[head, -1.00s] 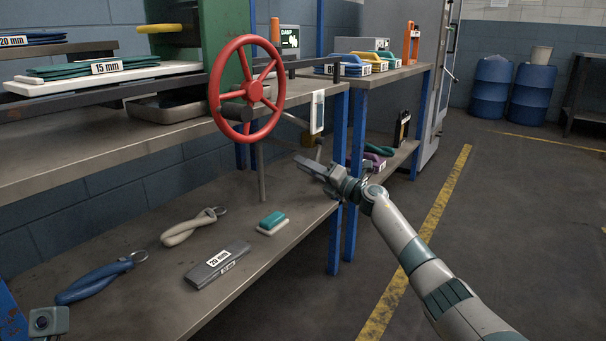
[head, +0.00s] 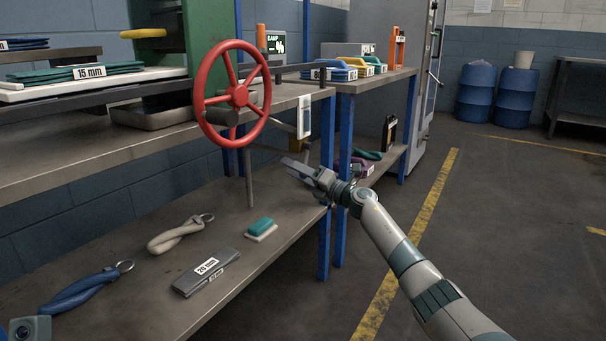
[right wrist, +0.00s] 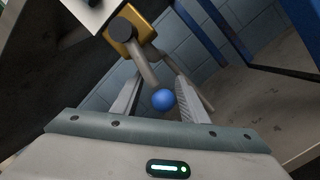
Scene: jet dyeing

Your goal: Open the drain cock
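The drain cock shows in the right wrist view as a brass body (right wrist: 128,37) with a grey lever ending in a blue ball knob (right wrist: 163,100). The knob sits between the two fingers of my right gripper (right wrist: 160,82), which are apart; a gap shows beside the knob, so no grip is visible. In the head view my right gripper (head: 291,166) is beneath the table edge, below the white label plate (head: 304,117). The cock is mostly hidden there, and the knob cannot be made out. My left gripper's fingers are not seen.
A red handwheel (head: 232,95) stands left of my right gripper. Blue posts (head: 325,190) stand close by it. The lower shelf (head: 225,225) holds a teal-topped brush-like block (head: 261,228), a grey 20 mm piece (head: 206,272) and tool-like bundles.

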